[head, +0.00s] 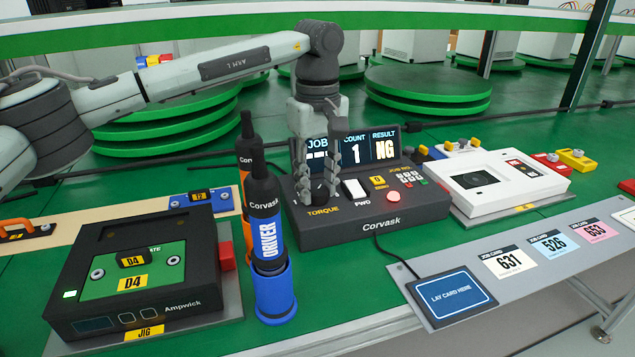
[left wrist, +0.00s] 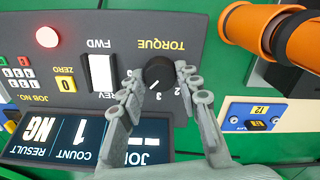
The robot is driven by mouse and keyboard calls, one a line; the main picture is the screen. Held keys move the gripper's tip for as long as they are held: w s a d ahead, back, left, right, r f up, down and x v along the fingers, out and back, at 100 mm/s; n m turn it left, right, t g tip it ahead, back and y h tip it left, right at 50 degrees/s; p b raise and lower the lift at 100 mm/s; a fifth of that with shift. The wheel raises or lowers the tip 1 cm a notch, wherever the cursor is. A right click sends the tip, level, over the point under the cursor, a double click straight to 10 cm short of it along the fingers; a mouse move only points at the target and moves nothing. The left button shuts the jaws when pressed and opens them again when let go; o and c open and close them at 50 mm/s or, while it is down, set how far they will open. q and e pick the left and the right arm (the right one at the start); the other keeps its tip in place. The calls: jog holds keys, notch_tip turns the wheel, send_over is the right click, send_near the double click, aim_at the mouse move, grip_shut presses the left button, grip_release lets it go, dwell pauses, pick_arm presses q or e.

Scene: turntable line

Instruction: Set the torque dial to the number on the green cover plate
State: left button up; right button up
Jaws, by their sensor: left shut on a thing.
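The black torque dial (left wrist: 158,74) sits on the Corvask controller (head: 370,235), beside the yellow word TORQUE. My left gripper (head: 322,195) reaches down over it, with its fingers closed on the dial's sides; it also shows in the left wrist view (left wrist: 160,88). The green cover plate (head: 103,292) lies in the black Ampwick jig (head: 188,315) at the left. It bears yellow D4 labels; its upper print is partly hidden. My right gripper is not in view.
The blue driver (head: 265,215) stands upright in a blue holder (head: 275,297) between jig and controller, with an orange tool (head: 243,165) behind it. The controller screen (head: 385,148) reads count 1, result NG. Job cards (head: 509,262) and a card pad (head: 450,294) lie at right.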

aim_at(318, 190)
pick_arm(q)
jog(key=shift+r, duration=0.1)
jog(key=o, duration=1.2)
jog(key=shift+c, duration=0.2)
notch_tip(318, 190, up, 12)
jog(key=shift+s, duration=0.1)
